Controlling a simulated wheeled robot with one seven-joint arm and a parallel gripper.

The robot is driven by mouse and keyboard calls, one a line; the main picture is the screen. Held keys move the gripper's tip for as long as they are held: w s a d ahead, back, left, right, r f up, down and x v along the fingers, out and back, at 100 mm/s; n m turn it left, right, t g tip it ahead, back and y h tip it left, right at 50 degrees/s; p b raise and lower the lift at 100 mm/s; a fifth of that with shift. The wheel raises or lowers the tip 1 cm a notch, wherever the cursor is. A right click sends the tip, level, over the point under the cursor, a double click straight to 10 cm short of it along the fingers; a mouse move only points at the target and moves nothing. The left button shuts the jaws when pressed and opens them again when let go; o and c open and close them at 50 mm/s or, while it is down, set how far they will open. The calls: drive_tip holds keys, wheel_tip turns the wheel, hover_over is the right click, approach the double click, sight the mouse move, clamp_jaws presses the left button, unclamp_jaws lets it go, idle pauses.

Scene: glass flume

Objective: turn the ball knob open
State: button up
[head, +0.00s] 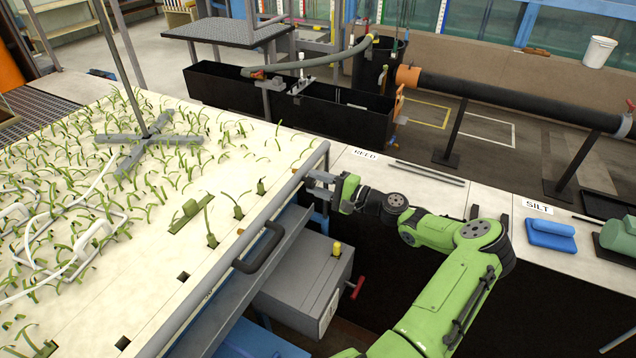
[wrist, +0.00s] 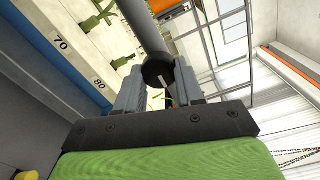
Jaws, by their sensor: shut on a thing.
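The ball knob (wrist: 158,72) is round and black and sits between the two grey fingers of my gripper (wrist: 157,85) in the wrist view. A thin pale line shows on its face. My gripper is shut on it, with a finger on each side. In the head view my gripper (head: 318,183) is at the edge of the pale planted bed, just beyond the grey box. The knob is hidden there by the fingers, and I cannot tell how far it is turned.
The planted bed (head: 140,270) has a grey edge rail and a dark handle (head: 260,248).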

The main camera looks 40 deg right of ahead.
drive_tip(key=o, duration=1.1)
drive_tip(key=shift+c, duration=0.2)
drive_tip(key=b+v, duration=0.2)
drive_tip(key=v, duration=1.3)
drive_tip(key=shift+s+b, duration=0.35)
drive_tip(key=shift+d, duration=0.1)
